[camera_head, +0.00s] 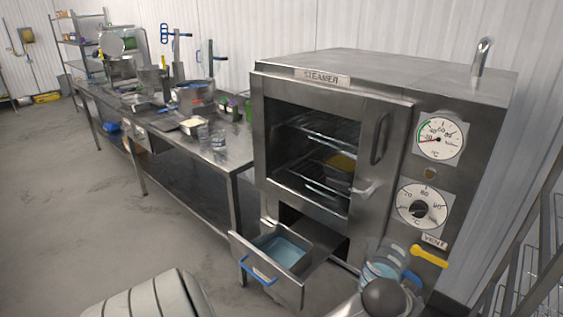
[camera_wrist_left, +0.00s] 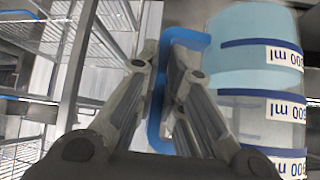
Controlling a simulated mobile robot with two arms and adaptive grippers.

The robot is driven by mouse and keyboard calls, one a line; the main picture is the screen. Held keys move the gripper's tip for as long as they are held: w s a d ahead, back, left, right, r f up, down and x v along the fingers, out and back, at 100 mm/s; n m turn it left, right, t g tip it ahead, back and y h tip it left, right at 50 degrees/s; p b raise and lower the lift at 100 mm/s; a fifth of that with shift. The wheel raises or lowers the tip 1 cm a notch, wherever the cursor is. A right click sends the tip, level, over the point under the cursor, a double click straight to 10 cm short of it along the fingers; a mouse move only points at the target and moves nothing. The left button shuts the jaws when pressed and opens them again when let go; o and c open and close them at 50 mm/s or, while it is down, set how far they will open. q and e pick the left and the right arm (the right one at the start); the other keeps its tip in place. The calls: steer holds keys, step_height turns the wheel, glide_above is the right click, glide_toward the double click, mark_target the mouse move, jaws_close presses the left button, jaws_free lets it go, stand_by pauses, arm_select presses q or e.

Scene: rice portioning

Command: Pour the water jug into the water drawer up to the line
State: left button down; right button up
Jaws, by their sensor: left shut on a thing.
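The clear water jug (camera_head: 380,266) with blue bands is at the lower right, in front of the steamer and right of the drawer. It looks roughly upright, with bluish water inside. In the left wrist view the jug (camera_wrist_left: 255,75) shows bands with upside-down "ml" labels. My left gripper (camera_wrist_left: 168,85) is shut on its blue handle (camera_wrist_left: 185,38). The water drawer (camera_head: 275,286) is pulled out below the steamer and holds blue water (camera_head: 283,250). I cannot make out its fill line. My right gripper is not in view.
The steamer (camera_head: 330,75) stands behind, with dials and a yellow vent lever (camera_head: 429,257) close to the jug. A steel table (camera_head: 235,150) with pans and clear cups is at left. A wire rack (camera_head: 530,260) stands at far right.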

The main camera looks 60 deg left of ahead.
arm_select(q)
steer(key=a+f, duration=0.1)
steer(key=w+a+f, duration=0.1)
steer(key=f, duration=0.1)
steer(key=a+f+p, duration=0.1)
steer(key=a+f, duration=0.1)
steer(key=shift+w+f, duration=0.2)
steer(key=shift+w, duration=0.2)
steer(key=s+a+f+n+y+p, duration=0.1)
steer(key=s+a+f+n+p, duration=0.1)
steer(key=a+f, duration=1.1)
steer(key=shift+s+a+y+p, duration=0.3)
steer(key=shift+s+a+p, duration=0.3)
steer(key=shift+a, duration=0.45)
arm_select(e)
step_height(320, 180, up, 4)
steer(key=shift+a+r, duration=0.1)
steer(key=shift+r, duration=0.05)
arm_select(q)
steer(key=shift+s, duration=0.1)
